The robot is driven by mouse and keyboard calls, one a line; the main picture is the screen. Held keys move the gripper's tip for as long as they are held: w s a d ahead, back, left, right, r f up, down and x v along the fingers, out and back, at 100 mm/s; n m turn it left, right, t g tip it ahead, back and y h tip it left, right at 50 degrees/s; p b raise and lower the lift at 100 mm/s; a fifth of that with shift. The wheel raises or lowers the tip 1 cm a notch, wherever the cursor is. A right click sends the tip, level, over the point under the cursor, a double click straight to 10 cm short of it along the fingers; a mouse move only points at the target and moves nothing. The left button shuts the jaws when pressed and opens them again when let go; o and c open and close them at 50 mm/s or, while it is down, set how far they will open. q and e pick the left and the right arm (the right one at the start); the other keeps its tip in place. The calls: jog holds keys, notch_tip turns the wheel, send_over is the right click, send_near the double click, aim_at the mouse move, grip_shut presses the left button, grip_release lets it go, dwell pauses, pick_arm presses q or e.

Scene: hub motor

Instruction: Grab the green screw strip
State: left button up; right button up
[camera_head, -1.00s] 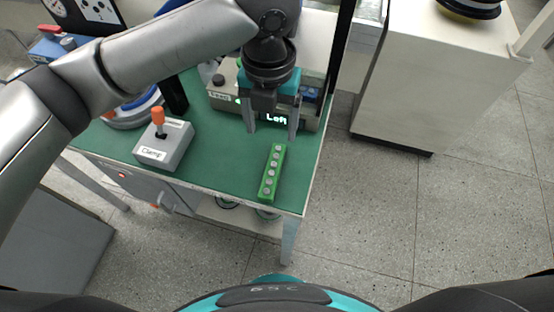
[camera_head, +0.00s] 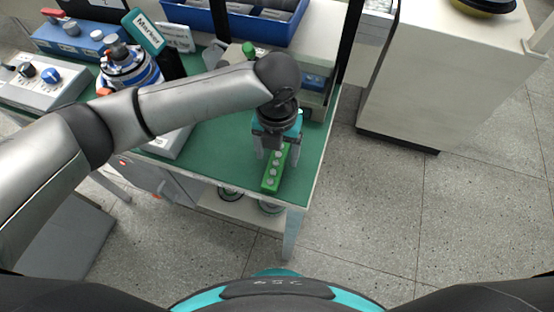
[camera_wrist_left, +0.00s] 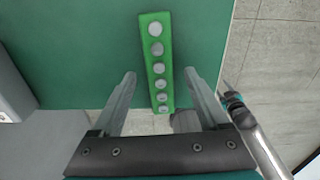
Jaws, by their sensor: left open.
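The green screw strip (camera_head: 273,172) lies on the green table top near its front right corner, with a row of several silver screws along it. It also shows in the left wrist view (camera_wrist_left: 157,62), running lengthwise between the fingers. My left gripper (camera_head: 275,155) is over the far part of the strip, fingers pointing down, one on each side. In the left wrist view the two fingers (camera_wrist_left: 158,85) are apart, with a visible gap between each finger and the strip. The gripper hides the strip's far end in the head view.
The green table (camera_head: 225,165) ends close to the strip at the front and right. A hub motor (camera_head: 128,66), a control box (camera_head: 38,80) and a blue bin (camera_head: 235,22) stand farther back. A white cabinet (camera_head: 400,90) is at right across open floor.

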pick_arm(q)
jog(key=shift+f, duration=0.7)
jog(key=shift+c, duration=0.3)
grip_shut()
